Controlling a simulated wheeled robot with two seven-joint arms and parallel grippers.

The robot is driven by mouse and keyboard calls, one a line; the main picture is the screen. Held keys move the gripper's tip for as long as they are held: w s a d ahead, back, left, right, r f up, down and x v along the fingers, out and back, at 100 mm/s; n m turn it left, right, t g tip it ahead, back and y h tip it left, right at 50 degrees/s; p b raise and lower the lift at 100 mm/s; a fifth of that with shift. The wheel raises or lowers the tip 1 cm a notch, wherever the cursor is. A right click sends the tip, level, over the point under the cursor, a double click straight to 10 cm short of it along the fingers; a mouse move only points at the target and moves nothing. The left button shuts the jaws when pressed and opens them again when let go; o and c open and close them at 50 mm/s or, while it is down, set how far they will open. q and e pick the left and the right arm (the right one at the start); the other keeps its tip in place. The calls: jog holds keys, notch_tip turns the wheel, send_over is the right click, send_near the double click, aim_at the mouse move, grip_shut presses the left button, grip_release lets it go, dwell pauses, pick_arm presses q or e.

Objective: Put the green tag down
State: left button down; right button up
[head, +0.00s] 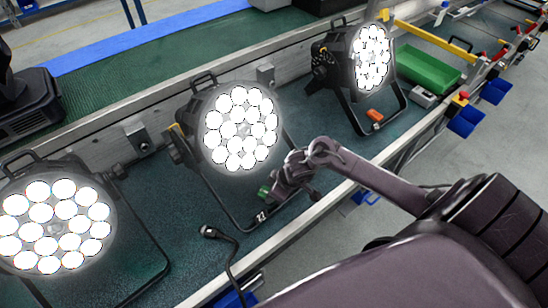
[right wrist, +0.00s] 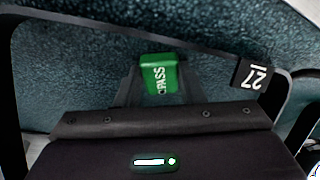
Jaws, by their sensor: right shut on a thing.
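The green tag (head: 263,192), marked PASS, is at the fingertips of my right gripper (head: 270,190). It also shows in the right wrist view (right wrist: 159,75), held between the fingers. The right gripper (right wrist: 158,92) is shut on the tag, beside the lower part of the stand of the middle par can (head: 240,128). The bench surface shows beyond the tag; whether the tag touches it I cannot tell. My left gripper is not in view.
Lit par cans stand at the left (head: 52,225) and the back right (head: 371,58). An orange tag (head: 375,115) lies by the right one. A number 27 label (right wrist: 252,75) is on the middle stand's bar. A black cable (head: 226,243) and green tray (head: 428,72) are nearby.

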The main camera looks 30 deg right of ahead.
jog(key=shift+f, duration=0.1)
jog(key=o, duration=1)
jog(key=shift+c, duration=0.2)
jog(key=shift+d+r, duration=0.1)
jog(key=shift+r, duration=0.15)
jog(key=p+v, duration=0.1)
jog(key=v, duration=1)
jog(key=shift+s+r, duration=0.2)
jog(key=shift+r, duration=0.15)
